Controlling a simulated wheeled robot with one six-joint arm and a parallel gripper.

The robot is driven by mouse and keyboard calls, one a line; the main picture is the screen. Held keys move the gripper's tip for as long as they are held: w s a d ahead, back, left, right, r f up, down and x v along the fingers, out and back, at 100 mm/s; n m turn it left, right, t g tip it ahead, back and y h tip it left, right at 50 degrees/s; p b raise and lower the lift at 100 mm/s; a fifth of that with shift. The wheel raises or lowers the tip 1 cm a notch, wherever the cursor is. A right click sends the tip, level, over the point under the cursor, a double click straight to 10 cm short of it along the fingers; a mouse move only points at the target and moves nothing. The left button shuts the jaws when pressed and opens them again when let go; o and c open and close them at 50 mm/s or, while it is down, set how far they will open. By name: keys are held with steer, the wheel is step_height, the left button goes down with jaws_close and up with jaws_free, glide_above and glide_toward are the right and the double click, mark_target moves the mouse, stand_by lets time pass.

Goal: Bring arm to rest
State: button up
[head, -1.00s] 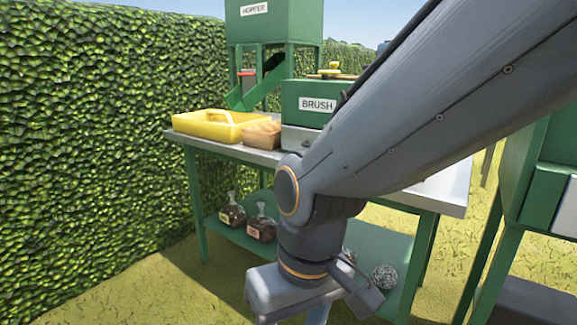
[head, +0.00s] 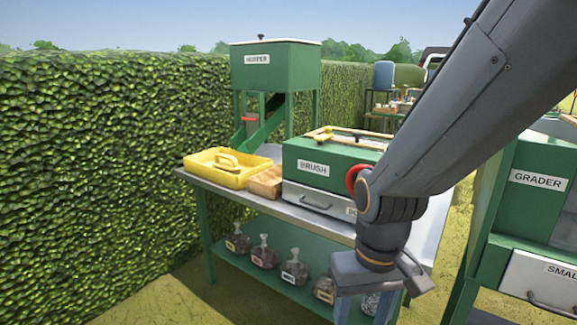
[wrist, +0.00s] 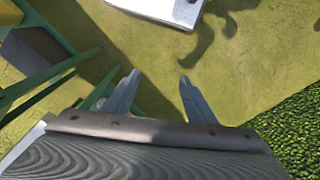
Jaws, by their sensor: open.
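My arm crosses the right half of the head view, with its wrist in front of the table's right part. My gripper (wrist: 157,88) shows in the wrist view with its two fingers spread apart and nothing between them. It points down at the grassy ground (wrist: 225,95).
A table (head: 230,192) bears a yellow tray (head: 232,176), a small box (head: 264,188) and a green BRUSH machine (head: 330,160). Several jars stand on its lower shelf (head: 205,240). A hopper (head: 275,70) stands behind. A GRADER machine (head: 537,195) is at right, a hedge (head: 90,150) at left.

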steer(key=s+d+r+m+p, duration=0.1)
steer(key=s+d+r+p, duration=0.1)
steer(key=d+r+p, duration=0.4)
steer(key=shift+d+r+m+p, duration=0.35)
steer(key=shift+r+p, duration=0.5)
steer(key=shift+p, duration=0.4)
steer(key=shift+c, duration=0.5)
